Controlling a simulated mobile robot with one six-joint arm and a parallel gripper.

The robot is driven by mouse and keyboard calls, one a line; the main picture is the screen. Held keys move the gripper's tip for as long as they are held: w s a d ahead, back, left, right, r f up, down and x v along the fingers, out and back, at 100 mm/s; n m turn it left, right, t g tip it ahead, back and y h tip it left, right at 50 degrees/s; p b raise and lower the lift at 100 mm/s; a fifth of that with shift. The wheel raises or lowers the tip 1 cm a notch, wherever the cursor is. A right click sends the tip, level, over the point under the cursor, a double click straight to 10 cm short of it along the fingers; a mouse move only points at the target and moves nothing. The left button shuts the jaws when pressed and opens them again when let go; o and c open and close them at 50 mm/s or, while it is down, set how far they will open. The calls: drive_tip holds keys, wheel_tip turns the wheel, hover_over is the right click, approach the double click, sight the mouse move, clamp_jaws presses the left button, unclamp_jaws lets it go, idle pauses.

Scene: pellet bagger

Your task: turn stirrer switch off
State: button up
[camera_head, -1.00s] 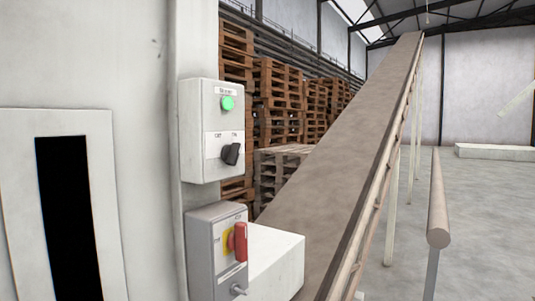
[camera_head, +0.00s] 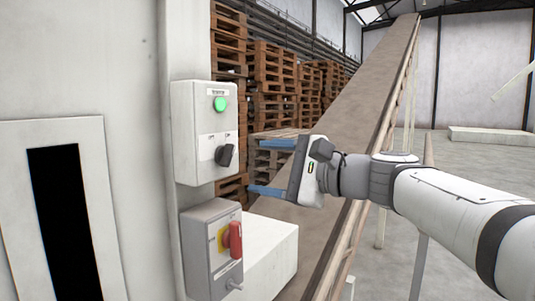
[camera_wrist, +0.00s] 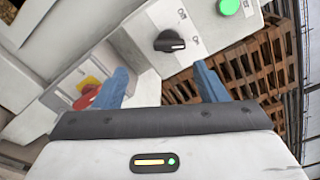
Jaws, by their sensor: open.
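The stirrer switch is a black rotary knob (camera_head: 225,155) on the lower half of a white control box (camera_head: 195,150). A lit green lamp (camera_head: 220,104) sits above it. In the wrist view the knob (camera_wrist: 169,41) shows ahead of the fingers, with the green lamp (camera_wrist: 229,6) at the upper right. The knob's small position labels are too blurred to read surely. My gripper (camera_head: 268,167) is open and empty, with blue fingers pointing left, to the right of the knob and apart from it. It also shows in the wrist view (camera_wrist: 160,82).
A grey box with a red rotary handle (camera_head: 235,240) on a yellow plate is mounted just below. A white block (camera_head: 270,250) juts out beside it. A sloping conveyor (camera_head: 345,125) rises behind my arm. Stacked pallets (camera_head: 265,75) stand behind the boxes.

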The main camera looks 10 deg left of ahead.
sight(230, 155)
drive_tip(key=x, duration=0.2)
drive_tip(key=r+p+x, duration=0.1)
drive_tip(key=x, duration=0.2)
drive_tip(key=p+x, duration=0.1)
drive_tip(key=x, duration=0.2)
drive_tip(key=shift+r, duration=0.3)
drive_tip(key=shift+c, duration=0.2)
